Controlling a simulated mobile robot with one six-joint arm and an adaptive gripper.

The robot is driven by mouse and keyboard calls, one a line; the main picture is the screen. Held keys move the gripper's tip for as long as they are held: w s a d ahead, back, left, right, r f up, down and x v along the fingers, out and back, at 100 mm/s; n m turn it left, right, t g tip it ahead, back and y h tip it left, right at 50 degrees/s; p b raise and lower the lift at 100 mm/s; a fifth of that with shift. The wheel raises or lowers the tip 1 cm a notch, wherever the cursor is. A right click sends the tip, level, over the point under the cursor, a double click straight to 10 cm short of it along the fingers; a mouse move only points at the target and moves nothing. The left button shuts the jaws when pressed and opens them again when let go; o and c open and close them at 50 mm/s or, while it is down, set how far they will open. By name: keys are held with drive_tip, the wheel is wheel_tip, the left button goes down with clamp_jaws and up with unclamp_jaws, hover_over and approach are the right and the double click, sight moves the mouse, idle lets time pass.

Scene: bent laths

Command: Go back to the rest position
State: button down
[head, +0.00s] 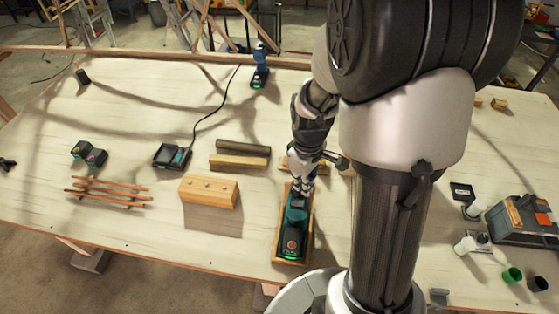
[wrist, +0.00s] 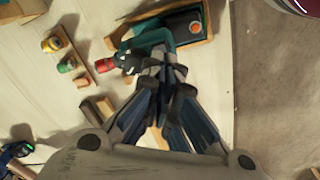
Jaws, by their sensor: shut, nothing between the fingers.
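My gripper (head: 300,185) is low over the near end of the table, right above a teal and black power tool (head: 293,232) lying in a wooden tray (head: 277,250). In the wrist view my gripper (wrist: 165,68) has its fingers together, with nothing held between them. The teal tool (wrist: 152,37) is just past the fingertips there, partly hidden by them. I cannot tell whether the fingertips touch it. My arm hides part of the table in the head view.
A blue drill (head: 260,70) stands at the back. A grey toolbox (head: 520,220) is at right.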

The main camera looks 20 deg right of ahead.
drive_tip(key=s+a+r+m+t+b, duration=0.4)
drive_tip(key=s+a+b, duration=0.6)
drive_tip(key=s+b, duration=0.3)
wheel_tip(320, 180, up, 2)
drive_tip(key=shift+s+a+r+m+t+b, duration=0.1)
drive_tip(key=shift+s+a+m+t+b, duration=0.25)
drive_tip(key=shift+m, duration=0.25)
drive_tip(key=shift+w, duration=0.1)
